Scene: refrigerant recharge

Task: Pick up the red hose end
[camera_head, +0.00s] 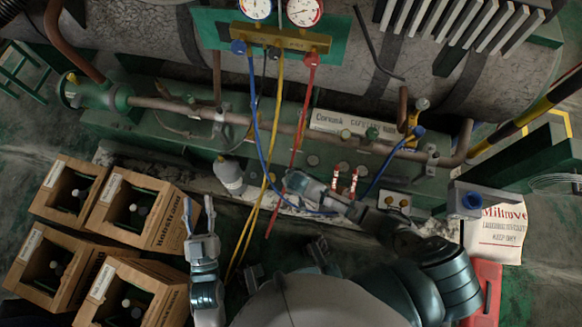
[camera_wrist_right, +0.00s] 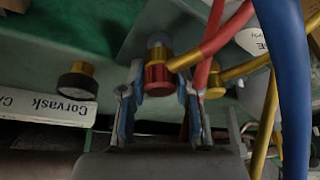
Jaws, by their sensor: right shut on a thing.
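The red hose end (camera_wrist_right: 157,78), a red knurled collar with a brass fitting, sits between the fingertips of my right gripper (camera_wrist_right: 160,90) in the wrist view. The fingers are closed on its sides. In the head view my right gripper (camera_head: 293,182) reaches in at the middle, by the hanging hoses, and hides the collar. The red hose (camera_head: 300,125) hangs from the gauge manifold (camera_head: 280,38). My left gripper (camera_head: 199,222) points up at the lower left, fingers apart and empty, away from the hoses.
A blue hose (camera_head: 256,120) and a yellow hose (camera_head: 274,130) hang beside the red one. A copper pipe (camera_head: 270,127) crosses the green frame behind. Cardboard boxes (camera_head: 150,213) with bottles stand at the left. A Corvask label (camera_wrist_right: 45,106) and black-capped valve (camera_wrist_right: 77,85) lie left of the gripper.

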